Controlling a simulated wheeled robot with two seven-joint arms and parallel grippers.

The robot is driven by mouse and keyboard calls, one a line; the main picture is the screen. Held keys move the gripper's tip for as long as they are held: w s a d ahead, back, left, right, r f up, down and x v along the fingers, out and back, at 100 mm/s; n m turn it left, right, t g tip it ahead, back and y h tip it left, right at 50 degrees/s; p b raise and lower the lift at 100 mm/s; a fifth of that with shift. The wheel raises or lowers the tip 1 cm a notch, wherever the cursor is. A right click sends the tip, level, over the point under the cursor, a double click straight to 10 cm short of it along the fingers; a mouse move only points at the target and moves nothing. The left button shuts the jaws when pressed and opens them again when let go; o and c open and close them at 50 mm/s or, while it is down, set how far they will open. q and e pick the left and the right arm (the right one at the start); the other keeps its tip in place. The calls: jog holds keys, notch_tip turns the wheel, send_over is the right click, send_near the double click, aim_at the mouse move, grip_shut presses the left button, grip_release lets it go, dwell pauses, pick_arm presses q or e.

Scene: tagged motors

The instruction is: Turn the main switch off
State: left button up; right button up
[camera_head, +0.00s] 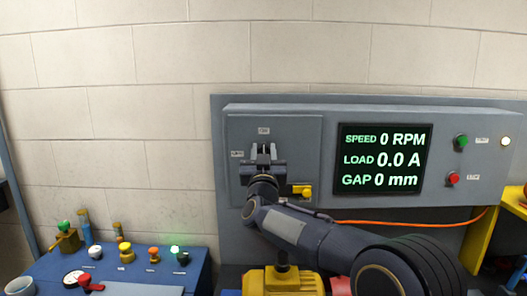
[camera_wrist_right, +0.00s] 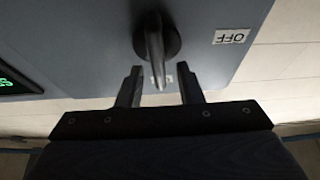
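The main switch is a dark rotary handle (camera_wrist_right: 154,42) on the grey panel. In the right wrist view its lever points down the picture, towards a small label (camera_wrist_right: 160,80) partly hidden by it. The OFF label (camera_wrist_right: 232,36) is to the right of the handle. In the head view this OFF label (camera_head: 237,154) is left of the switch, and another label (camera_head: 264,131) is above it. My right gripper (camera_wrist_right: 160,70) is open, its two fingers on either side of the lever's end, with visible gaps. In the head view my right gripper (camera_head: 264,157) hides most of the switch. My left gripper is not in view.
A display (camera_head: 382,159) reads 0 RPM, 0.0 A and 0 mm. A yellow padlock-like part (camera_head: 302,191) is just right of my gripper. Green (camera_head: 461,141) and red (camera_head: 453,178) buttons are at right. A blue bench (camera_head: 130,268) with several coloured parts is lower left.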

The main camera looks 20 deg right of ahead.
grip_shut()
jog(key=shift+f+n, duration=0.1)
jog(key=shift+n, duration=0.3)
jog(key=n+y, duration=0.1)
jog(key=n, duration=0.1)
jog(key=n+y, duration=0.1)
jog(key=n, duration=0.1)
jog(key=n+y, duration=0.2)
jog(key=shift+w+a+f+n, duration=0.1)
jog(key=shift+a+f+n, duration=0.05)
jog(key=shift+a+n, duration=0.2)
jog(key=shift+w+a+f+n+g+y+b, duration=0.2)
jog(key=shift+n+g+y, duration=0.45)
jog(key=shift+n, duration=1.85)
jog(key=shift+s+a+f+n+g+y+b, duration=0.1)
jog(key=shift+f+n+g+y, duration=0.4)
jog(key=shift+n, duration=1.95)
jog(key=shift+w+a+f+n+g+y+b, duration=0.15)
jog(key=shift+n+g+y, duration=0.6)
jog(key=shift+n, duration=1.75)
jog(key=shift+s, duration=0.1)
